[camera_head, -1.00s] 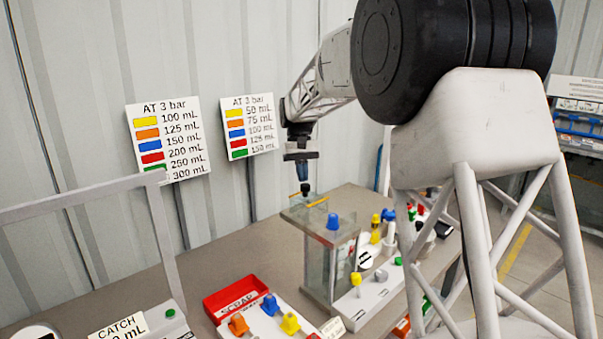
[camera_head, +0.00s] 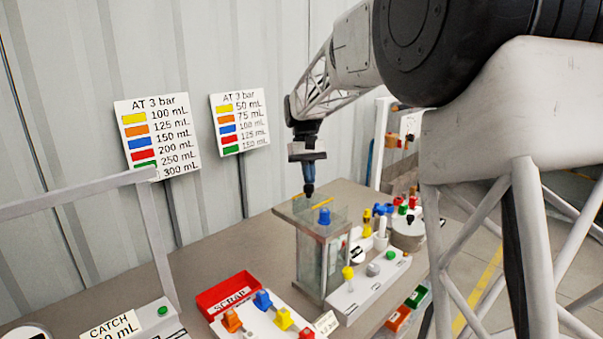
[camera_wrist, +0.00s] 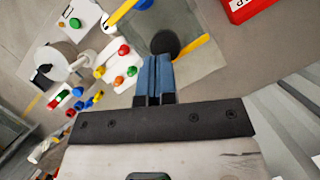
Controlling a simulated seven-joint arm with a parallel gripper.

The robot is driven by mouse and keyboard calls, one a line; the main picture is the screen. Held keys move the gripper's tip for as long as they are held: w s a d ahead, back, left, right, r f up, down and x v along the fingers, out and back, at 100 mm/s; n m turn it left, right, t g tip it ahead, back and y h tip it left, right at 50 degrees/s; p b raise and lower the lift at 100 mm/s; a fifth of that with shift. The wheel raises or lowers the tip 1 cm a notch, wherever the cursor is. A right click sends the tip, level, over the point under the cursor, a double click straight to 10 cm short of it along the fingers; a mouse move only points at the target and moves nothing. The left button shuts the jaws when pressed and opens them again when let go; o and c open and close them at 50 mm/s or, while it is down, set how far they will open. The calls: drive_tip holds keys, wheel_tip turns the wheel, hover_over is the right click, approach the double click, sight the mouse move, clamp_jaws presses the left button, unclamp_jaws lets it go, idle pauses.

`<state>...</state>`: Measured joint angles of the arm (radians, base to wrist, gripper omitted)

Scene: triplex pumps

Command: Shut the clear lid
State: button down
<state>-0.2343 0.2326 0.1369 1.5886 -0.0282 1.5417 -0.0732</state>
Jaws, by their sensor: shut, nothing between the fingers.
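The clear box (camera_head: 310,268) stands on the bench in the head view, with grey-edged glass walls. Its clear lid (camera_head: 288,211) appears to lie roughly flat across the top; I cannot tell whether it is fully seated. The lid also shows in the wrist view (camera_wrist: 196,22), with yellow strips along it. A dark round knob (camera_wrist: 165,43) is just at my fingertips. My gripper (camera_head: 309,190) points down over the lid, shut and empty. Its blue fingers (camera_wrist: 154,62) are together in the wrist view. Whether they touch the knob is unclear.
A blue knob (camera_head: 324,216) shows at the box. A red scrap tray (camera_head: 228,293) and a white board with coloured plugs (camera_head: 262,318) are in front. A white unit with knobs (camera_head: 368,288) stands to the right. Bench is bare left of the box.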

sight(321, 201)
drive_tip(key=shift+s+d, duration=1.35)
drive_tip(key=shift+s, duration=0.05)
drive_tip(key=shift+w+f, duration=0.1)
drive_tip(key=shift+w+a, duration=0.25)
drive_tip(key=shift+w, duration=0.4)
drive_tip(key=w, duration=0.2)
drive_tip(key=shift+w+a, duration=0.35)
drive_tip(key=shift+a, duration=0.05)
drive_tip(key=v, duration=1)
drive_tip(key=shift+s+r, duration=0.2)
drive_tip(key=shift+r, duration=0.05)
drive_tip(key=shift+w+a+f, duration=0.15)
drive_tip(key=shift+w+a, duration=0.7)
drive_tip(key=shift+a, duration=0.05)
